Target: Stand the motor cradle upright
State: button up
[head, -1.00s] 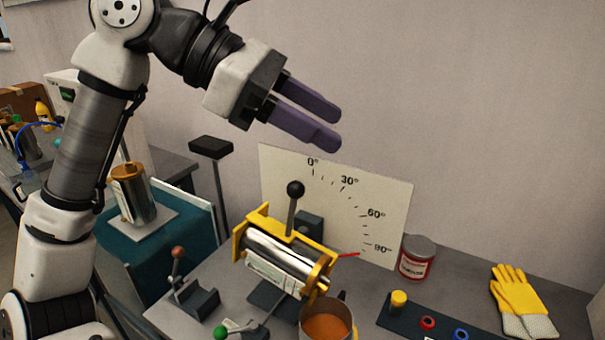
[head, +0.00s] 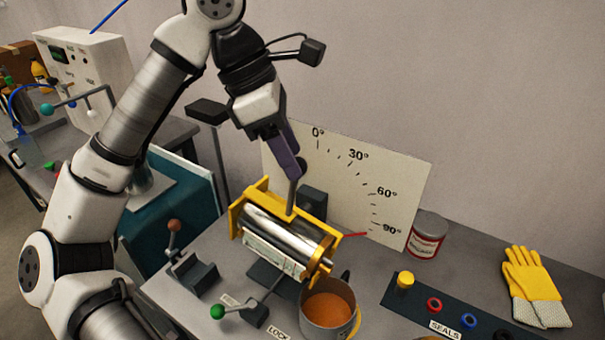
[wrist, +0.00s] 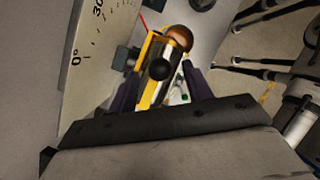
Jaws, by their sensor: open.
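The motor cradle (head: 324,256) is a yellow frame around a silver motor cylinder (head: 272,232). It lies on its side on the bench, near the 90° mark of the angle board (head: 345,185). A lever rises from the cradle with a black knob; in the wrist view the knob (wrist: 159,69) lies between my fingers. My gripper (head: 291,163) is open, fingers pointing down at the lever top. In the head view the fingers partly hide the knob. In the wrist view the purple fingers (wrist: 160,88) stand on either side of the knob, with visible gaps.
An orange-filled pot (head: 328,306) stands just in front of the cradle. A red-knobbed lever (head: 174,225) and a green-knobbed lock lever (head: 218,311) are at the left front. A can (head: 426,235), gloves (head: 534,275) and a seal strip (head: 420,301) are on the right.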

send_over(290, 209)
jog(key=d, duration=0.2)
jog(key=shift+s+d+f+p, duration=0.1)
jog(key=shift+f+p, duration=0.05)
jog(key=shift+f, duration=1.1)
jog(key=shift+s+f+p, duration=0.1)
jog(key=shift+f+p, duration=0.05)
jog(key=shift+f, duration=1.1)
grip_shut()
